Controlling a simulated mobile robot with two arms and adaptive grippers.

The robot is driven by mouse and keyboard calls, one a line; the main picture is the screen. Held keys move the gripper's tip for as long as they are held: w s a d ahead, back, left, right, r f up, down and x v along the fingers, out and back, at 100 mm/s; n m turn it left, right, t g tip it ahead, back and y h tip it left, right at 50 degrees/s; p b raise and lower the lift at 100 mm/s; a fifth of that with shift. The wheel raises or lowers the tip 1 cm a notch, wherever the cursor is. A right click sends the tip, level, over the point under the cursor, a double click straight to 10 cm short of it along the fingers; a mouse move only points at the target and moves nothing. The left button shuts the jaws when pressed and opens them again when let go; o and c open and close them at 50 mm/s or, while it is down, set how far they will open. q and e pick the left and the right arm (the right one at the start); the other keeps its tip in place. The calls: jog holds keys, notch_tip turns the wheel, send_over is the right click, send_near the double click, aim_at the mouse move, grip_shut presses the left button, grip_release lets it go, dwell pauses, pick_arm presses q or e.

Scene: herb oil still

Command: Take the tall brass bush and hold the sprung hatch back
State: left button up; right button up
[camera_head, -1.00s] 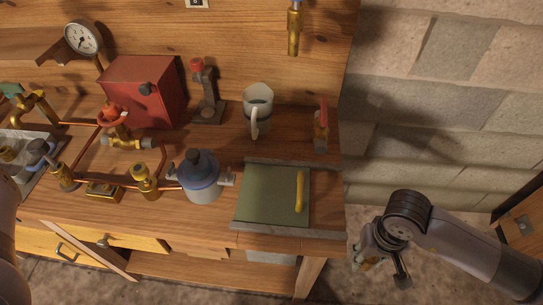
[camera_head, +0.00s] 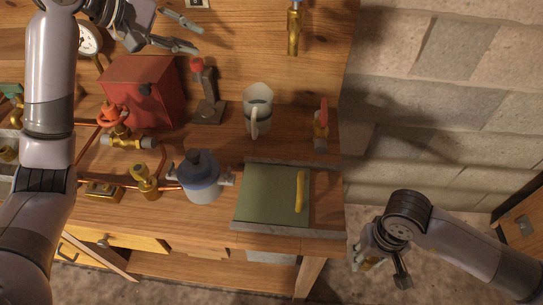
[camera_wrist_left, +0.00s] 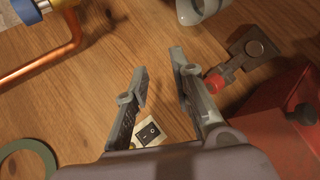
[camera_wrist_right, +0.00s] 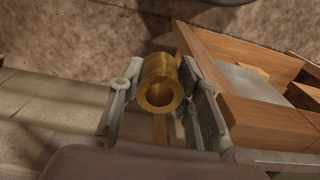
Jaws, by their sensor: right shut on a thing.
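The brass bush (camera_wrist_right: 158,82) is a hollow golden cylinder in the right wrist view. My right gripper (camera_head: 378,264) is shut on it, off the bench's right end; the bush is hardly visible in the head view. A green hatch panel (camera_head: 262,195) with a yellow handle (camera_head: 300,191) lies flat and looks closed at the bench's front right. My left gripper (camera_head: 198,38) is open and empty, high at the back left near the wooden back panel, far from the hatch. It also shows open in the left wrist view (camera_wrist_left: 155,72).
A red box (camera_head: 142,92), a red-knobbed lever (camera_head: 208,95), a mug (camera_head: 257,112) and a blue-topped vessel (camera_head: 200,178) stand left of or behind the hatch. Copper pipework with brass fittings (camera_head: 145,182) fills the left. A brass-tipped pipe (camera_head: 294,35) hangs at the back.

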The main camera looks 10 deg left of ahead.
pick_arm(q)
jog(key=s+d+f+m+g, duration=0.4)
jog(key=s+d+f, duration=0.2)
jog(key=d+f, duration=0.45)
jog(key=m+g, duration=0.4)
send_near(299, 187)
jog(key=shift+y, duration=0.3)
jog(key=x, duration=1.1)
jog(key=shift+d+r, duration=0.15)
jog(key=shift+d, duration=0.05)
jog(key=shift+c, duration=0.4)
grip_shut()
